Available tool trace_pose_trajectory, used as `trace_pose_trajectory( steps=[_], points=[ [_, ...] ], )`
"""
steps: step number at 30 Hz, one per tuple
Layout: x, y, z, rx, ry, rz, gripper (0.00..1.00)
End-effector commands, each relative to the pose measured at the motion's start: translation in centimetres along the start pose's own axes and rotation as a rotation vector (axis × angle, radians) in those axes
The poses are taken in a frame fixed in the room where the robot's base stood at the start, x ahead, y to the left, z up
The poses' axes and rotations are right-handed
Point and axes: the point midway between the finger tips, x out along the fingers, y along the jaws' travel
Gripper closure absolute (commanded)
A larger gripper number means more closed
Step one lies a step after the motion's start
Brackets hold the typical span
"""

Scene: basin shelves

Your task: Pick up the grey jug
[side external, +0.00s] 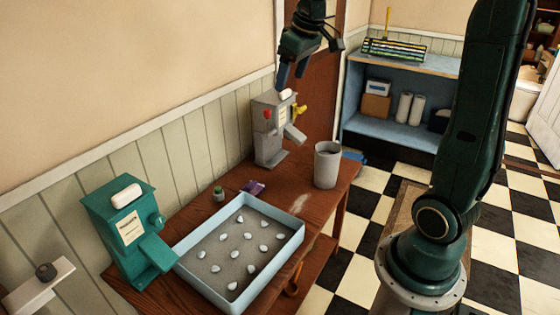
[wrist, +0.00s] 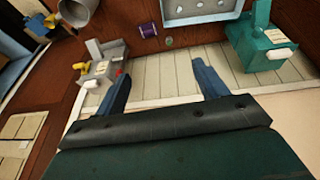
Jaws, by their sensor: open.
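The grey jug (side external: 327,166) stands upright on the right end of the wooden table, a plain grey cylinder with an open top. In the wrist view it is partly cut off at the upper left edge (wrist: 76,12). My gripper (side external: 291,76) is above the grey dispenser, to the left of the jug and higher, and apart from it. In the wrist view my gripper (wrist: 160,72) has its two blue fingers wide apart with nothing between them.
The grey dispenser (side external: 268,138) with red and yellow knobs stands against the wall beside the jug. A blue tray (side external: 296,238) with several pale drops, a teal dispenser (side external: 125,225), a small green-topped item (side external: 219,194) and a purple item (side external: 253,188) share the table.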

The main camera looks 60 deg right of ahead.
Motion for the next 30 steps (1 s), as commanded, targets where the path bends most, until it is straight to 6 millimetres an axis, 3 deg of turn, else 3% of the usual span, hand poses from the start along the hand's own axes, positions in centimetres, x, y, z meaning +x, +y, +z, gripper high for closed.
trace_pose_trajectory(
  steps=[7,16,23,30],
  points=[
    [3.9,6.5,-2.7,0.007,-0.042,0.002,0.28],
    [9.3,14.9,-3.7,0.011,-0.085,-0.005,0.28],
    [14.1,21.6,-2.5,0.014,-0.116,-0.015,0.28],
    [19.3,28.2,0.5,0.019,-0.142,-0.029,0.28]
  ],
)
